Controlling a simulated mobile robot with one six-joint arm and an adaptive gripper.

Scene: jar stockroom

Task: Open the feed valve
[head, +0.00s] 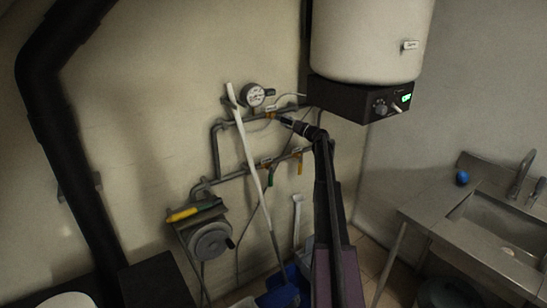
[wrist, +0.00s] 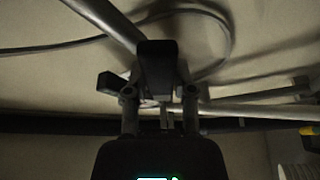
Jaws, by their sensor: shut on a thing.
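Grey pipes (head: 216,150) run along the wall, with small orange-marked valves on an upper and a lower line. My gripper (head: 284,121) is at the upper line, just right of the upper valve (head: 270,115). In the wrist view my gripper (wrist: 160,106) is shut on a dark valve handle (wrist: 157,62), which lies against the pipe (wrist: 107,20). The lower line has a valve with a green handle (head: 270,180) and one with a yellow-orange handle (head: 300,167). The tags are too small to read, so I cannot tell which valve is the feed valve.
A round gauge (head: 254,95) sits above the pipes, and a long white pole (head: 249,145) leans in front of them. A big tank (head: 365,40) with a dark control box (head: 355,101) hangs close right of my gripper. A sink (head: 500,228) stands at the right.

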